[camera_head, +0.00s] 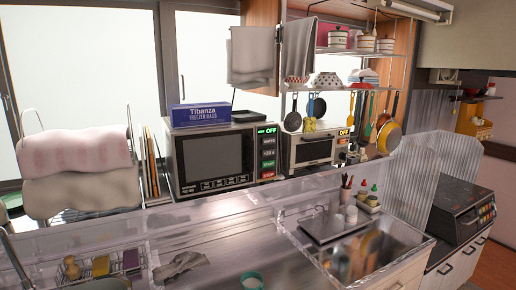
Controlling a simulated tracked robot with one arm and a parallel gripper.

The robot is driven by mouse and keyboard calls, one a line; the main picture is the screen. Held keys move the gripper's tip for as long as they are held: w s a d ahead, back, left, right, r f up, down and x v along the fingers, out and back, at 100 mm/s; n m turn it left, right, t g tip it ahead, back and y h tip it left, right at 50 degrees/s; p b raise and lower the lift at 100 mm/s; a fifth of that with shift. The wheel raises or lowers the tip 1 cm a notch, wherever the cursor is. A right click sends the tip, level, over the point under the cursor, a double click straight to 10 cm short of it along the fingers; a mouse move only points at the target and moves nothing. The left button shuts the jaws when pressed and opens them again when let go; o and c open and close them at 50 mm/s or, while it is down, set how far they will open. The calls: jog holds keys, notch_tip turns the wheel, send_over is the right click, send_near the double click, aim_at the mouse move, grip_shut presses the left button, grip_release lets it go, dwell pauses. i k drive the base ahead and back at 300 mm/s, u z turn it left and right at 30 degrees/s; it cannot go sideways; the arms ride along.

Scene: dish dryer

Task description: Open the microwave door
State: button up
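The microwave (212,155) stands on the raised back counter, left of the picture's middle. It has a dark window in its front door, and the door looks shut. A column of buttons (267,150) runs down the right side of its front, with an OFF label at the top. A blue freezer bags box (201,115) lies on top of it. My gripper does not show in this view, so I cannot see where it is relative to the door.
A smaller oven (314,149) stands right of the microwave. A rack with towels (80,170) is to its left. A clear low barrier (210,212) runs in front. Utensils and pans (388,137) hang at the right.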

aim_at(205, 160)
jog(key=i, duration=1.85)
jog(key=u, duration=0.2)
jog(key=k, duration=0.9)
jog(key=z, duration=0.2)
jog(key=i, duration=0.9)
jog(key=u, duration=0.05)
